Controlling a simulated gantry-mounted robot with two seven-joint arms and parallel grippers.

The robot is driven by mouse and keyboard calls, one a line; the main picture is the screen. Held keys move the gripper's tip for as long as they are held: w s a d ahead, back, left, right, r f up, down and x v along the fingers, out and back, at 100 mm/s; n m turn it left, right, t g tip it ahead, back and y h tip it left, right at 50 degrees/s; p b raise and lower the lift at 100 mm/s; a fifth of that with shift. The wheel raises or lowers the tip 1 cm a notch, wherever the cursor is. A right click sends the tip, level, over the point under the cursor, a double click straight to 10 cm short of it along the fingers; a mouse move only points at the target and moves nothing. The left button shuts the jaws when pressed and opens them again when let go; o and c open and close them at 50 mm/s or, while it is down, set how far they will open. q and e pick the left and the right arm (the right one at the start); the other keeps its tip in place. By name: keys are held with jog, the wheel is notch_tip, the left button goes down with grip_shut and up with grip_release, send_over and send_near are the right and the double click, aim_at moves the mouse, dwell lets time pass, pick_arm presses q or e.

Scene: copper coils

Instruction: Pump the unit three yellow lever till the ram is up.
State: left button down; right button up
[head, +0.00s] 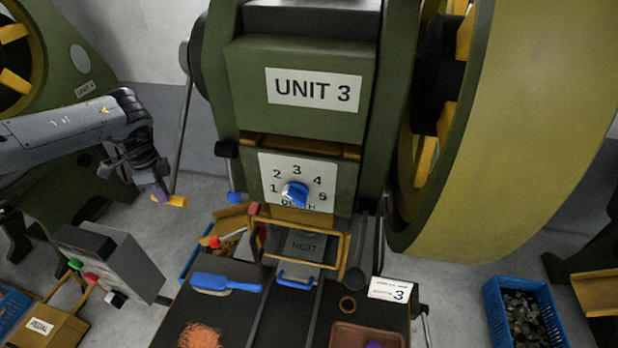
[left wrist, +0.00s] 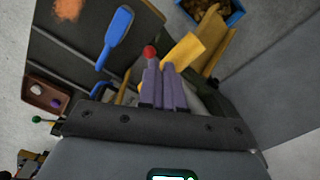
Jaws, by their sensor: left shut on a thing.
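The green press marked UNIT 3 (head: 350,125) stands in the middle of the head view, with a blue depth knob (head: 295,194) on its dial plate. A thin dark rod runs down its left side to the yellow lever handle (head: 174,201). My left gripper (head: 162,192) is at that handle and shut on it. In the left wrist view, the purple fingers (left wrist: 165,88) close on the yellow handle (left wrist: 182,50). A yellow guard frame (head: 341,262) surrounds the nest (head: 305,246). I cannot make out the ram's height. My right gripper is not in view.
A blue brush (head: 225,283) and orange shavings (head: 200,335) lie on the dark bench. A grey control box (head: 120,265) with coloured knobs stands at left. A blue crate of round pieces (head: 525,312) sits on the floor at right, beside the large yellow-green flywheel (head: 510,130).

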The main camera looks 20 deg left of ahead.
pick_arm(q)
jog(key=s+r+p, duration=0.8)
jog(key=r, duration=0.4)
jog(key=shift+d+r+p, duration=0.4)
jog(key=shift+d, duration=0.05)
dwell(0.4)
dwell(0.4)
jog(key=shift+w+d+f+b, duration=0.1)
jog(key=shift+w+f+b, duration=0.35)
jog(key=shift+w+f, duration=0.05)
